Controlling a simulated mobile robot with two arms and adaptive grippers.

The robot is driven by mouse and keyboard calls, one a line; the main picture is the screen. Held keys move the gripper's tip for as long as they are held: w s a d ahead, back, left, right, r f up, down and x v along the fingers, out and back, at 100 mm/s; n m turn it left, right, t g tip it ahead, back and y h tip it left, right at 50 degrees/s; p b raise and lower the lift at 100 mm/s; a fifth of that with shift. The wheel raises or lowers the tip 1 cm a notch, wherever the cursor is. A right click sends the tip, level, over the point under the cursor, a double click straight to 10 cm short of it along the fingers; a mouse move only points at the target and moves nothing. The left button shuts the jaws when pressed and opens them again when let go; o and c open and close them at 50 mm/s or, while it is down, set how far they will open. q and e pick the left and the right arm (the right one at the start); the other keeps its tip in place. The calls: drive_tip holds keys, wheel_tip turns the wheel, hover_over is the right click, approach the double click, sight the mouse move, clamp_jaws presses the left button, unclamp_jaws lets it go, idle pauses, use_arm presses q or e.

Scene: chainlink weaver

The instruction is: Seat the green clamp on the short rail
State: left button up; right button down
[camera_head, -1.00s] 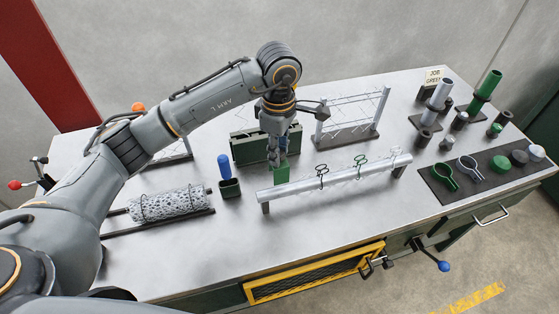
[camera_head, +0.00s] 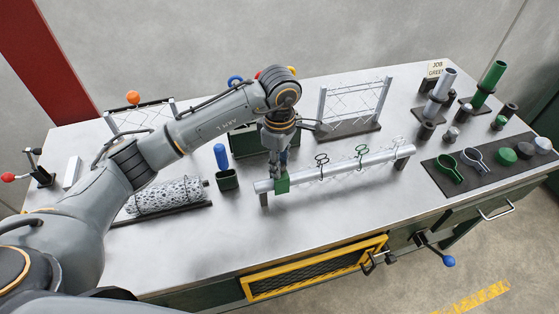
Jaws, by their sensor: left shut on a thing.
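My left gripper (camera_head: 281,163) is shut on a small green block-like piece (camera_head: 282,182), which I take as the green clamp. The piece overlaps the left end of the silver rail (camera_head: 335,168) in the head view. I cannot tell whether it sits around the rail or just in front of it. The rail stands on short dark legs and carries black clips and a green clip (camera_head: 361,152). The gripper's fingertips are small and partly hidden by the wrist. My right gripper is not in view.
A mesh roll (camera_head: 165,196) lies farther left. A wire frame (camera_head: 350,105) stands behind the rail. At the right, a dark mat (camera_head: 477,192) holds ring clamps and caps.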

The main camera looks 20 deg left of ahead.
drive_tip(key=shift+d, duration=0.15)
use_arm(q)
drive_tip(key=o, duration=1)
drive_tip(key=shift+c, duration=0.2)
drive_tip(key=shift+o, duration=0.6)
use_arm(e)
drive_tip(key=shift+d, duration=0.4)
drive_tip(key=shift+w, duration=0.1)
use_arm(q)
wheel_tip(320, 180, up, 12)
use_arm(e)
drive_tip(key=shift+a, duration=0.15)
